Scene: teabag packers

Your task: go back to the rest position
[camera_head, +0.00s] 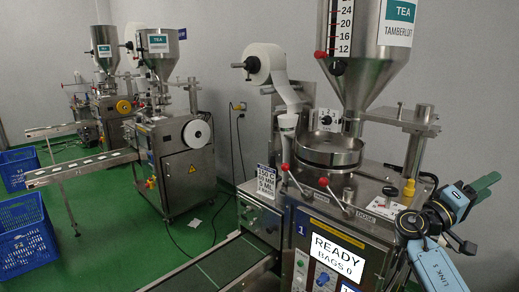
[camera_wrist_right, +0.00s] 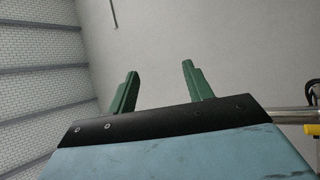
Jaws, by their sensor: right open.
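My right gripper (camera_head: 491,186) is raised at the right edge of the head view, beside the nearest tea machine (camera_head: 345,235). Its green fingers point up and to the right. In the right wrist view the two fingers (camera_wrist_right: 160,72) stand apart with nothing between them, against a plain wall and ceiling. My left gripper is not in the head view.
The nearest machine has a steel hopper (camera_head: 362,75), red-knobbed levers (camera_head: 335,196) and a display (camera_head: 337,254) reading "READY BAGS 0". A dark conveyor (camera_head: 222,268) runs left from it. Two similar machines and blue crates (camera_head: 25,235) stand at left. Green floor between is mostly clear.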

